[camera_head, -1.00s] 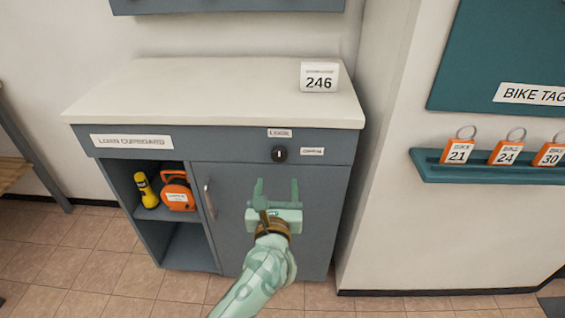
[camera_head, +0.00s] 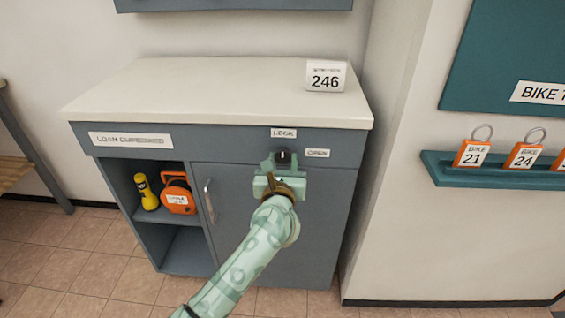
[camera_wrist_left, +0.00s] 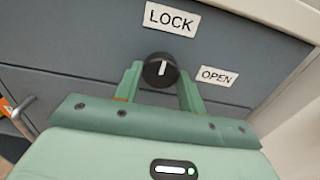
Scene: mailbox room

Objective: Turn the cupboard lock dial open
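The loan cupboard (camera_head: 130,222) is grey with a pale top. Its black round lock dial (camera_wrist_left: 160,70) sits on the front panel, and its white mark points roughly up toward the LOCK label (camera_wrist_left: 171,19). The OPEN label (camera_wrist_left: 217,76) is to the dial's right. The dial (camera_head: 283,156) also shows in the head view. My left gripper (camera_head: 282,162) is at the dial, its green fingers apart. In the left wrist view the fingers (camera_wrist_left: 159,82) stand on either side of the dial's lower part, with a gap visible; I cannot tell whether they touch it. My right gripper is out of view.
The cupboard door handle (camera_head: 209,200) is left of my arm. Open shelves hold a yellow torch (camera_head: 146,192) and an orange case (camera_head: 178,194). A 246 sign (camera_head: 325,76) stands on top. A wall with a teal tag shelf (camera_head: 490,171) is at right.

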